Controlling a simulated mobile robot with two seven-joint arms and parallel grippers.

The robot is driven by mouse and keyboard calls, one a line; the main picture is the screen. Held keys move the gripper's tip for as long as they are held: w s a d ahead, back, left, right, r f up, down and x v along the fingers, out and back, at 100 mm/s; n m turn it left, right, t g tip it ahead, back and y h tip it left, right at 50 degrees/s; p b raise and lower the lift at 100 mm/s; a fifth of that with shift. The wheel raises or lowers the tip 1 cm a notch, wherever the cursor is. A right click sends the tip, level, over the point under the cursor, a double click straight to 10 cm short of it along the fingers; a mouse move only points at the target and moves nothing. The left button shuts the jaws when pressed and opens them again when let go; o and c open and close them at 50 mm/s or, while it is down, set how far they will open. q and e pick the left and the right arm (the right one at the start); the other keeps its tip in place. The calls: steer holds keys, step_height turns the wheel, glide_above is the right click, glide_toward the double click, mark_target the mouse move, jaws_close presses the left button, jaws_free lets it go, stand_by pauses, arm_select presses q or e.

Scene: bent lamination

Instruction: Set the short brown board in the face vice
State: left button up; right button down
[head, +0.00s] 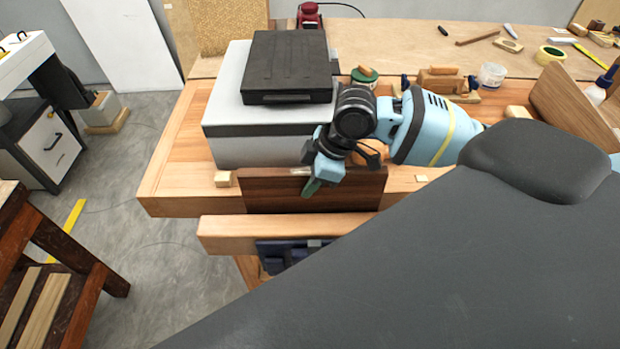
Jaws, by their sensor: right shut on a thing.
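The short brown board (262,192) stands on its long edge at the front of the workbench, its face towards me. My right gripper (312,186) is shut on the board's top edge, near the middle. The face vice's wooden jaw (225,236) runs along the bench front, just in front of and below the board. The vice's blue metal part (275,256) shows under the jaw. The board's lower edge meets the jaw's top in the picture; I cannot tell how deep it sits or whether it touches both sides. My left gripper is out of view.
A grey box (225,150) with a black case (288,62) on it stands right behind the board. A larger board (575,105), a jar (492,76) and tools lie at the right. My dark arm link covers the lower right.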

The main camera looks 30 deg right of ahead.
mark_target(308, 171)
steer(key=shift+f, duration=1.95)
stand_by(2.2)
steer(key=c, duration=0.8)
jaws_free()
steer(key=shift+f, duration=0.1)
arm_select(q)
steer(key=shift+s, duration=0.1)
arm_select(e)
steer(key=shift+o, duration=0.2)
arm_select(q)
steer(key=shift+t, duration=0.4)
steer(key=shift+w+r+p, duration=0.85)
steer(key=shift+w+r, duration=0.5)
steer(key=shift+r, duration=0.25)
arm_select(e)
steer(key=shift+r, duration=4)
